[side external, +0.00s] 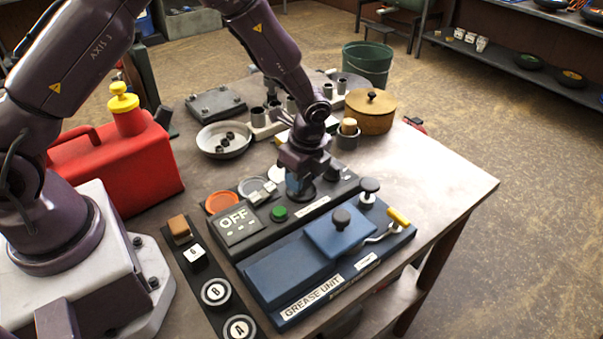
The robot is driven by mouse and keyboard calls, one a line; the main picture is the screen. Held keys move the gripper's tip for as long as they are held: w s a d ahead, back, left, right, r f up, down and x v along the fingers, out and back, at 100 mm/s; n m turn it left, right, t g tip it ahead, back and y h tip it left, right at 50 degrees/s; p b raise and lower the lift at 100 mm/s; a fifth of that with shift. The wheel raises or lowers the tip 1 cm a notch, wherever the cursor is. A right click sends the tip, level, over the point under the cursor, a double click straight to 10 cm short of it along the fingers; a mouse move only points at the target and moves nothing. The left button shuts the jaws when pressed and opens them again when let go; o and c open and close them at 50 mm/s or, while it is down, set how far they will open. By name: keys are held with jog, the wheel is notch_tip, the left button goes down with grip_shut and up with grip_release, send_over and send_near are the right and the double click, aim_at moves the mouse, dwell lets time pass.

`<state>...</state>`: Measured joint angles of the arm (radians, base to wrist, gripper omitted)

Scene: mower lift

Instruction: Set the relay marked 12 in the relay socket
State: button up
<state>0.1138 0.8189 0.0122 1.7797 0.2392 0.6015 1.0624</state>
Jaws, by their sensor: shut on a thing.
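My gripper (298,188) points down over the right part of the black control panel (236,237), behind the blue grease unit. It is shut on a small, partly hidden thing; a bluish patch shows by the fingers, but no marking can be read. I cannot tell whether this is the relay marked 12, or whether it touches the panel. A white block with a dark mark like a 6 (195,254) sits on the left strip. The relay socket cannot be made out.
The blue grease unit (290,270) with black knobs and a yellow-handled lever (398,217) stands in front. A red can (115,165), shallow bowl (224,140) and round wooden box (370,111) stand farther back. The table's right side (440,175) is clear.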

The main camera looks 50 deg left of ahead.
jog(key=shift+f, duration=0.45)
jog(key=o, duration=0.6)
jog(key=shift+o, duration=0.2)
notch_tip(320, 180, up, 11)
jog(key=d, duration=0.1)
jog(key=shift+w+d, duration=0.15)
jog(key=shift+d, duration=0.15)
dwell(0.4)
notch_tip(320, 180, up, 9)
dwell(2.2)
